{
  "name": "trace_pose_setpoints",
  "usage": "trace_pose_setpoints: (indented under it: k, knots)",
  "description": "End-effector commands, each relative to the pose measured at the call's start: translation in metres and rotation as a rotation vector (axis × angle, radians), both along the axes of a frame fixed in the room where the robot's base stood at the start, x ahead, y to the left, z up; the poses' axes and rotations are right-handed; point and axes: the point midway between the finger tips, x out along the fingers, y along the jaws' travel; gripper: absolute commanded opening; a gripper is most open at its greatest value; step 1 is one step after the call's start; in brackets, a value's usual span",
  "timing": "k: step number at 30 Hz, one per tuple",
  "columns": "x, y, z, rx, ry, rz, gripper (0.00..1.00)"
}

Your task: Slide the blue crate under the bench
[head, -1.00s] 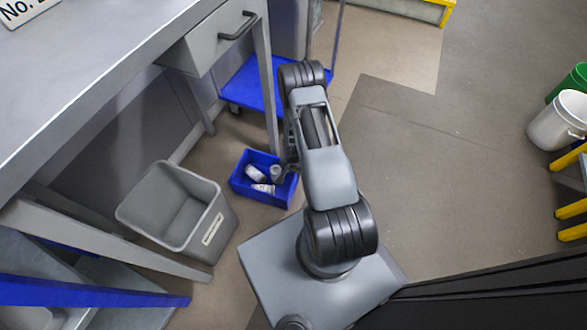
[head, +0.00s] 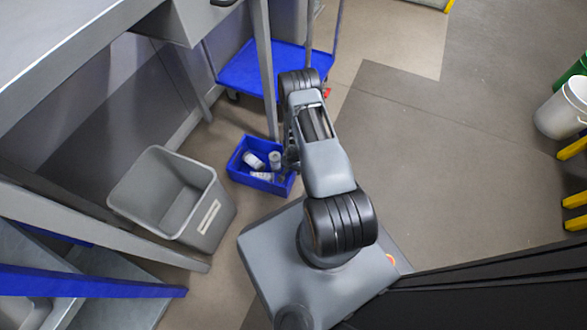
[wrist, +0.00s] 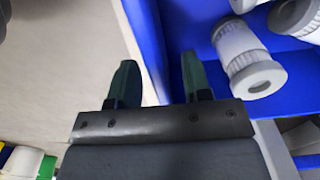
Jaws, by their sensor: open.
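The blue crate (head: 233,171) sits on the floor by the front leg of the bench (head: 75,50), with several white cylindrical items (head: 253,160) inside. In the wrist view the crate's blue wall (wrist: 150,45) rises between the two dark green fingertips of my gripper (wrist: 158,80). One finger is on the outer side over the floor, the other on the inner side near the white items. The fingers are apart. I cannot tell whether either touches the wall. In the head view my arm hides the gripper's tips and part of the crate's right side.
A grey bin (head: 205,215) stands left of the crate, close to it. A blue cart (head: 262,72) stands behind, past the bench leg (head: 265,70). A white bucket (head: 562,110) is at the far right. Open floor (head: 430,150) lies to the right.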

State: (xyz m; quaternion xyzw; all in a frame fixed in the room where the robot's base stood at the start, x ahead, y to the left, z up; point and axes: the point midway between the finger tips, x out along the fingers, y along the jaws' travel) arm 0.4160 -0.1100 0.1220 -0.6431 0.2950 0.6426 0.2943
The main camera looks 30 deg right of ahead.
Motion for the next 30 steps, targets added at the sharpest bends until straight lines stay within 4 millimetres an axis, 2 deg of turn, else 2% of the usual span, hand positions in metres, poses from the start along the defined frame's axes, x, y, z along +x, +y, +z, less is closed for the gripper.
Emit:
trace_pose_setpoints:
  k: [5, 19, 30]
  knots:
    - [-0.0001, 0.0001, 0.0001, 0.0, 0.0, 0.0, 0.45]
    - [-0.0002, 0.0001, 0.0002, 0.0, 0.0, 0.0, 0.0]
    - [-0.0002, 0.0001, 0.0002, 0.0, 0.0, 0.0, 0.0]
